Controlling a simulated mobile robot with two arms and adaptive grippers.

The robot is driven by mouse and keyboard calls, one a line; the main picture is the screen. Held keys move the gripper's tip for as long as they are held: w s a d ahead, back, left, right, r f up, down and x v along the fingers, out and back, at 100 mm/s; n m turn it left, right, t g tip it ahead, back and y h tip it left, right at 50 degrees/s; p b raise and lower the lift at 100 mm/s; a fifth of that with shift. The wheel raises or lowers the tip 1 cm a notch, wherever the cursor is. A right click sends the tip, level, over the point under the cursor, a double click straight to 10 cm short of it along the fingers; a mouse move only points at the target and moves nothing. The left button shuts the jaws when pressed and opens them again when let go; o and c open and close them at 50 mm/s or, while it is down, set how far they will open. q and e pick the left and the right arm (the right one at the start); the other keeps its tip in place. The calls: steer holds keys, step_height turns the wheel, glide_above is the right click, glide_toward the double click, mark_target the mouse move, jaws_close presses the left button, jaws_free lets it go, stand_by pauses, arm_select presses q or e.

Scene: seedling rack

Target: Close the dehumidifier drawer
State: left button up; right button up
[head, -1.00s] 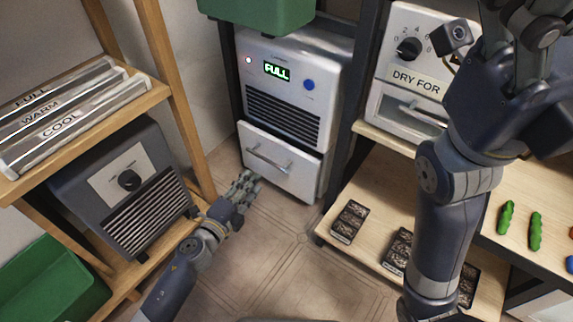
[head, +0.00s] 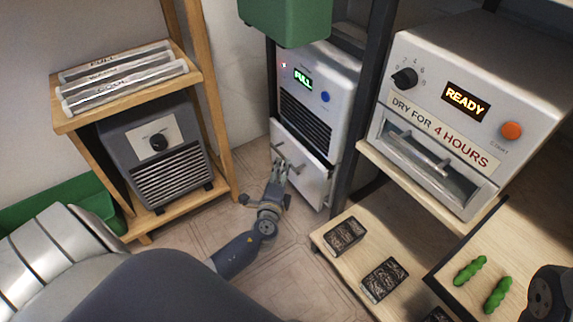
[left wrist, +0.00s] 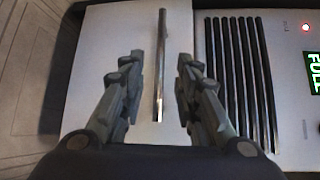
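The dehumidifier (head: 318,88) is a white unit with a lit FULL display, standing on the floor at the back. Its drawer (head: 312,186) is the white front at the bottom with a metal bar handle (head: 290,157). The drawer front looks close to the body; I cannot tell how large any gap is. My left gripper (head: 279,172) is at the drawer front. In the left wrist view, my left gripper (left wrist: 160,78) is open, its fingers on either side of the handle (left wrist: 161,40), with gaps showing.
A green bin (head: 285,20) hangs above the dehumidifier. A wooden rack (head: 140,88) with a grey heater (head: 165,150) stands left. At right, a white dryer (head: 470,75) reading READY sits above a low shelf (head: 335,262) with dark packs. Bare floor lies around my left forearm.

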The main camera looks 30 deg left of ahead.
arm_select(q)
steer(key=shift+b+x, duration=0.5)
steer(key=shift+x, duration=1.85)
steer(key=shift+c, duration=0.2)
jaws_close()
